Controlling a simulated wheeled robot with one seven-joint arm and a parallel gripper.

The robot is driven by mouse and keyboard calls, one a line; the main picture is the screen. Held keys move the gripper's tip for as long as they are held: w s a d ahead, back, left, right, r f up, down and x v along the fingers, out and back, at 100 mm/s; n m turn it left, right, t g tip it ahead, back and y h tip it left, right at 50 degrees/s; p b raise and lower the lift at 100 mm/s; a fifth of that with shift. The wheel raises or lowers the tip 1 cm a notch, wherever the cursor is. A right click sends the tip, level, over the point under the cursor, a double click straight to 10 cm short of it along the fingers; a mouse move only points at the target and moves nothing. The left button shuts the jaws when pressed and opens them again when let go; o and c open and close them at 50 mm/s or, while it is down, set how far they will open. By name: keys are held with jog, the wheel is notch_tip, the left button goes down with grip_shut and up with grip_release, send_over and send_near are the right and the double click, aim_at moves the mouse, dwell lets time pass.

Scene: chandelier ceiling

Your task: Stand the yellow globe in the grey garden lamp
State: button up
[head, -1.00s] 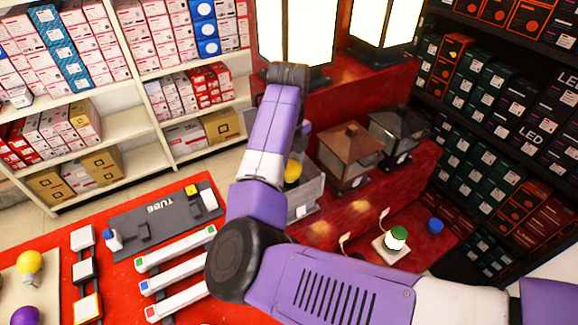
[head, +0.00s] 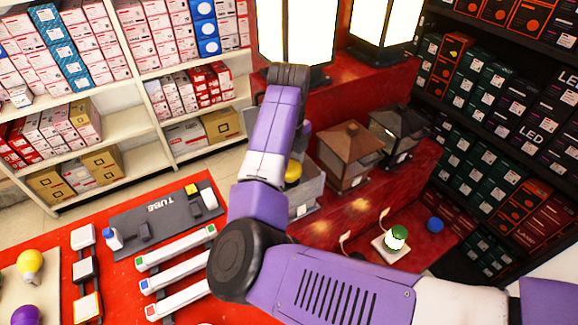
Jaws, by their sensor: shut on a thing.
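The grey garden lamp (head: 309,203) stands open-topped on the red stepped stand, left of two roofed lamps. The yellow globe (head: 292,172) shows as a small rounded patch at the lamp's opening, partly covered by my purple arm. I cannot tell whether it rests on the lamp's floor. My gripper (head: 303,138) is mostly hidden behind my arm; only a small grey part shows above the globe and lamp. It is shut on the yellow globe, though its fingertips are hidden.
A brown-roofed lamp (head: 347,158) stands close on the right, with a dark lamp (head: 393,130) beyond. Tall lit lamps (head: 296,35) stand behind. A green-topped bulb on a white base (head: 395,240) and a blue cap (head: 435,225) lie at front right. A yellow bulb (head: 30,266) lies far left.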

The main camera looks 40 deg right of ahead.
jog(key=shift+f, duration=0.15)
jog(key=o, duration=1.5)
jog(key=shift+c, duration=0.2)
notch_tip(320, 180, up, 8)
jog(key=shift+b, duration=0.65)
